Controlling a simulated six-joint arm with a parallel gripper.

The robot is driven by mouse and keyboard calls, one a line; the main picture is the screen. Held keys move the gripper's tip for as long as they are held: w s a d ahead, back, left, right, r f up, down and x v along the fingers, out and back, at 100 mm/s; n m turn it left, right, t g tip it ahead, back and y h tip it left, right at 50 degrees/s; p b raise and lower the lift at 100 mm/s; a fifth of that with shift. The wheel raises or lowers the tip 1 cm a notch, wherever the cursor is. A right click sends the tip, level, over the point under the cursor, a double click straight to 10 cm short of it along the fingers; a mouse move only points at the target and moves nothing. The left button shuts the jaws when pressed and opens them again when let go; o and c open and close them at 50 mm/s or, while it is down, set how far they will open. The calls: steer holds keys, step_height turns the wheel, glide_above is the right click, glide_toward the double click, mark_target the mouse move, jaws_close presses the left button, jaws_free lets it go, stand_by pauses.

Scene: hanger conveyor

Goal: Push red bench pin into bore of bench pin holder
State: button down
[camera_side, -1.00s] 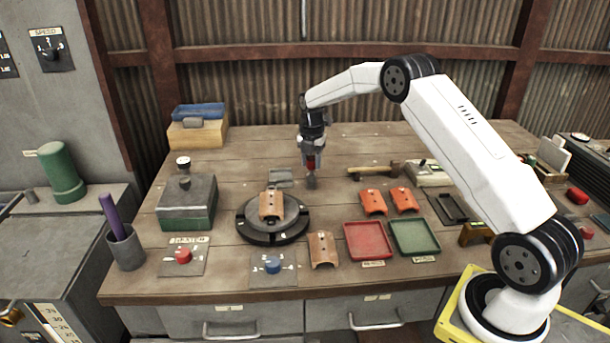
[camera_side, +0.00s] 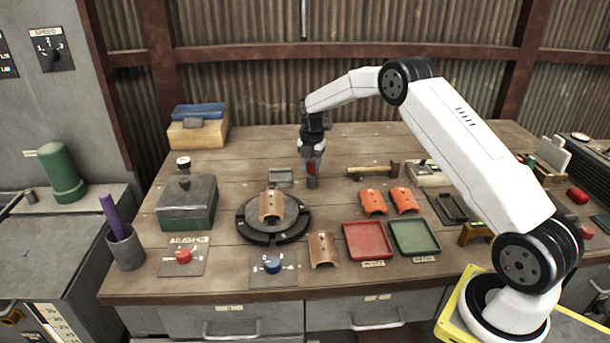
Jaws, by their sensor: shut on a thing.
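My gripper (camera_side: 311,172) points straight down over the middle of the bench. It is shut on the red bench pin (camera_side: 311,167), of which only a small red patch shows between the fingers. A small grey upright piece (camera_side: 313,184) shows directly below the fingertips, at the bench top. It may be the bench pin holder, but it is too small to be sure. Its bore is hidden, and I cannot tell whether the pin is in it.
A grey bracket (camera_side: 281,177) stands close left of my gripper. A dark round turntable (camera_side: 270,235) with a copper-coloured curved piece (camera_side: 271,206) is in front of it. A hammer (camera_side: 372,170) lies to the right. Red (camera_side: 368,241) and green (camera_side: 414,237) trays sit front right.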

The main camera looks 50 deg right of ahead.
mark_target(311, 164)
steer(key=shift+f, duration=0.4)
steer(key=c, duration=0.5)
jaws_free()
steer(key=shift+c, duration=0.2)
steer(key=o, duration=0.5)
steer(key=shift+o, duration=0.2)
steer(key=shift+r, duration=0.2)
steer(key=shift+r, duration=2.8)
